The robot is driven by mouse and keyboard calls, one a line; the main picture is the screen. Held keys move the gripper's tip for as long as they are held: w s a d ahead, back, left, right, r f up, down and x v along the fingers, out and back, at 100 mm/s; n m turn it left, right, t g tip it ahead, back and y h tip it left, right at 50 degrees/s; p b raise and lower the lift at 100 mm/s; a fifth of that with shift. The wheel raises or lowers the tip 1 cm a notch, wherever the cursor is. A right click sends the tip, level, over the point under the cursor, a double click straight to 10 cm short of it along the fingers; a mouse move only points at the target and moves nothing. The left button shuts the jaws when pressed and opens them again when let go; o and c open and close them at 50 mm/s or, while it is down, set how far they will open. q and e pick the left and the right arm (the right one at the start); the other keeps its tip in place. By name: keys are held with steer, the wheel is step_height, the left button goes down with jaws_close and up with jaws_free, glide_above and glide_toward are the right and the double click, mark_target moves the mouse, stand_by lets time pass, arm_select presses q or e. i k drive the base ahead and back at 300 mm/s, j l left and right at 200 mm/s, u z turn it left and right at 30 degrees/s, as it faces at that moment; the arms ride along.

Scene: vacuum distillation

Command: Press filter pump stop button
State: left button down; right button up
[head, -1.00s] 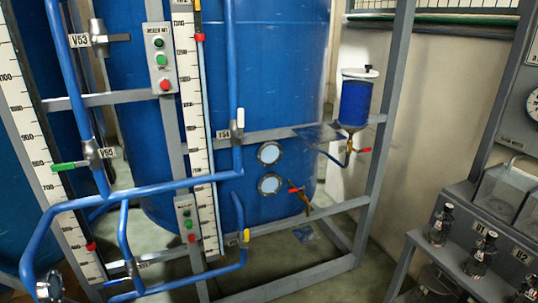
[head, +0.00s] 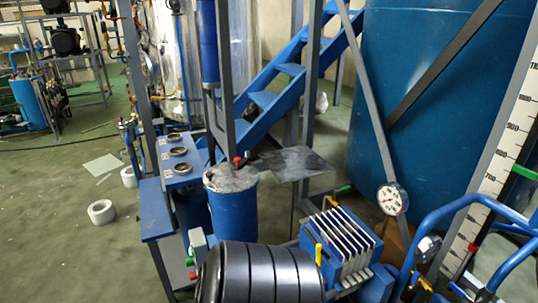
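A small grey control box (head: 197,239) stands low in the head view, left of centre. A green button (head: 189,261) and a red button (head: 193,275) show on its left side, small and seen at a steep angle. I cannot read any label on it. A blue filter unit with several white plates (head: 340,243) stands to its right. A large black ribbed cylinder (head: 260,273) lies between them at the bottom edge. Neither of my grippers is in view.
A blue drum (head: 234,205) stands behind the control box, with a dark flat sheet (head: 292,163) beside its top. Blue stairs (head: 290,85) rise behind. A pressure gauge (head: 392,198) and blue pipes are at right. White rolls (head: 101,211) lie on open floor at left.

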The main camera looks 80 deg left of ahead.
mark_target(193, 275)
steer(key=u, duration=3.25)
